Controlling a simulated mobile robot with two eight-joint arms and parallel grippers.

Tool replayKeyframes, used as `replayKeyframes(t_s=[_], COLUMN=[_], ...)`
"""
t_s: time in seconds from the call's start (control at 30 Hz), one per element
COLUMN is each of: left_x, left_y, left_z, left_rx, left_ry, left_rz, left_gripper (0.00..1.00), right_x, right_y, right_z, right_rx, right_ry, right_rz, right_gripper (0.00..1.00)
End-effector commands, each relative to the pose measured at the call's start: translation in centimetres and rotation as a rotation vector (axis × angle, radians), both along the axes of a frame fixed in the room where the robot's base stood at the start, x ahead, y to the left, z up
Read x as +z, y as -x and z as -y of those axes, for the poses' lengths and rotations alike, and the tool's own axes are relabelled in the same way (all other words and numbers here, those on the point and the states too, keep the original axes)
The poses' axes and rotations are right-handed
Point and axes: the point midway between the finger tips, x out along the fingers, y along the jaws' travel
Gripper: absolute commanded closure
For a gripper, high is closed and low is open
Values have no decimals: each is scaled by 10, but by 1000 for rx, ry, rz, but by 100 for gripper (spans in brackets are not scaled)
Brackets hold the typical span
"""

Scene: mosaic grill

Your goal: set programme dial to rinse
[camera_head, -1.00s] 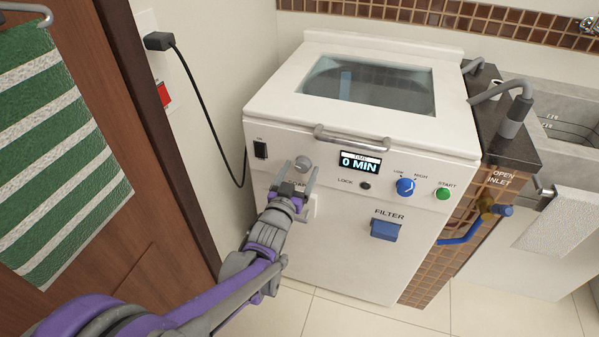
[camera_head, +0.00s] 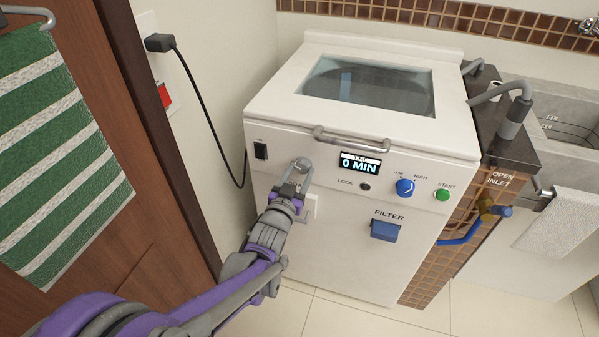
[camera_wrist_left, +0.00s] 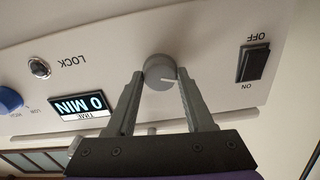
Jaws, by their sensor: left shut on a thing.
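The programme dial is a grey round knob (camera_head: 302,165) on the white washing machine's front panel, left of the "0 MIN" display (camera_head: 360,164). My left gripper (camera_head: 296,178) is shut on this knob, one finger on each side. In the left wrist view the knob (camera_wrist_left: 159,71) sits between the fingertips of the gripper (camera_wrist_left: 160,78), and a pale pointer line shows on its face. Any programme labels around the knob are hidden or cannot be read. My right gripper is not in view.
A black on/off switch (camera_head: 260,150) is left of the knob. The lid handle (camera_head: 352,137) juts out above the display. A blue low/high knob (camera_head: 405,187), green start button (camera_head: 442,195) and blue filter handle (camera_head: 385,230) are to the right. A black cord (camera_head: 206,108) hangs at left.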

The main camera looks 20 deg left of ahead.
Motion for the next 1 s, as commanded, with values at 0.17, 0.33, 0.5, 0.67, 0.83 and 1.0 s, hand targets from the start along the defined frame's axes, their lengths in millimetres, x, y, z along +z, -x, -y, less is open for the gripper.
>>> replayKeyframes(t_s=[0.17, 0.33, 0.5, 0.67, 0.83, 1.0], left_x=[1, 1, 1, 0, 0, 0], left_y=[0, 0, 0, 0, 0, 0], left_z=[0, 0, 0, 0, 0, 0], left_rx=[0, 0, 0, 0, 0, -1], left_ry=[-125, -278, -430, -557, -663, -736], left_rz=[3, 8, 14, 18, 22, 24], left_gripper=[100, 100, 100, 100, 100, 100], right_x=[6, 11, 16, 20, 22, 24], right_y=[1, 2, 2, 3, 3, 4], right_z=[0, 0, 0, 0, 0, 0], right_rx=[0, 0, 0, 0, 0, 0], right_ry=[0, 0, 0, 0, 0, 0], right_rz=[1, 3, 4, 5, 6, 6], right_gripper=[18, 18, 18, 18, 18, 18])
